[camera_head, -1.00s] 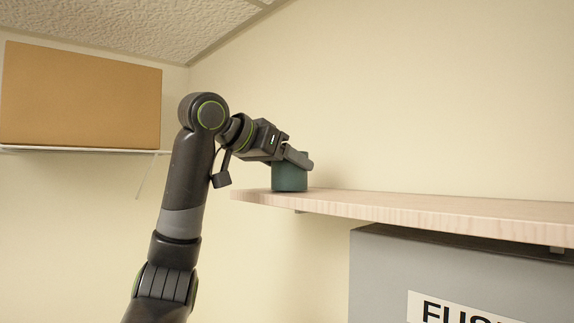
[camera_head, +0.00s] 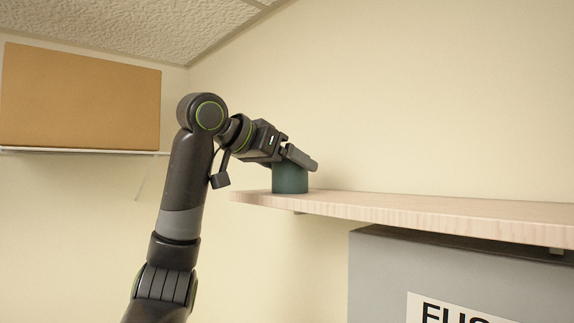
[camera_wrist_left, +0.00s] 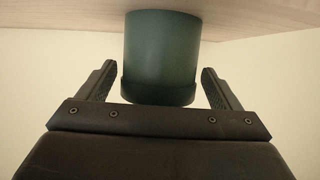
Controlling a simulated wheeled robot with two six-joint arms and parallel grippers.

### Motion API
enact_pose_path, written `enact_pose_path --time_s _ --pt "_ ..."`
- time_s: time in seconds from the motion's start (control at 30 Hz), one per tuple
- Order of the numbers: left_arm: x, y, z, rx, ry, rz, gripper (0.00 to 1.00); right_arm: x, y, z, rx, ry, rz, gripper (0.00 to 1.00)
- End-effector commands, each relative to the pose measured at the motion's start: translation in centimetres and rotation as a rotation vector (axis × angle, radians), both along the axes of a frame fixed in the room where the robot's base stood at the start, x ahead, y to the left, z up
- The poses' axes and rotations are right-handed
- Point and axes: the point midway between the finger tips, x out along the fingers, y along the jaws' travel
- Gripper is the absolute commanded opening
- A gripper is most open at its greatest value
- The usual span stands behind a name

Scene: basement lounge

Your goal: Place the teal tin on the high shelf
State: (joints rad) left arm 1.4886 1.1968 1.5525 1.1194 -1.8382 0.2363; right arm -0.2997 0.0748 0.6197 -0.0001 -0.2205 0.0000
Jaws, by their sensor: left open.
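The teal tin (camera_head: 290,180) stands upright on the left end of the high wooden shelf (camera_head: 420,212). In the left wrist view the tin (camera_wrist_left: 160,55) rests against the shelf surface (camera_wrist_left: 235,15). My left gripper (camera_head: 303,160) is at the tin's upper part. In the left wrist view its two fingers (camera_wrist_left: 160,82) are open on either side of the tin, with a gap visible at each side. The head view hides part of the tin's top behind the gripper. My right gripper is not in view.
A grey box (camera_head: 450,275) with a lettered label is below the shelf. A cardboard box (camera_head: 80,98) sits on a white wall shelf (camera_head: 90,151) at the left. The wooden shelf is clear to the right of the tin.

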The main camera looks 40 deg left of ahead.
Motion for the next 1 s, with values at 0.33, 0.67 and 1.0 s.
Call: enact_pose_path --time_s 0.33,0.67,1.0 --pt "-6.6 0.6 2.9 0.001 -0.006 0.004 0.86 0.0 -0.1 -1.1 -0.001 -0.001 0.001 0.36" --pt "-10.5 1.0 4.4 0.001 -0.001 0.004 0.86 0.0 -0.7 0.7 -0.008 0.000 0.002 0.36" --pt "-10.8 0.9 4.3 0.000 -0.001 0.001 0.86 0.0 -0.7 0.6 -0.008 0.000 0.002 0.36"
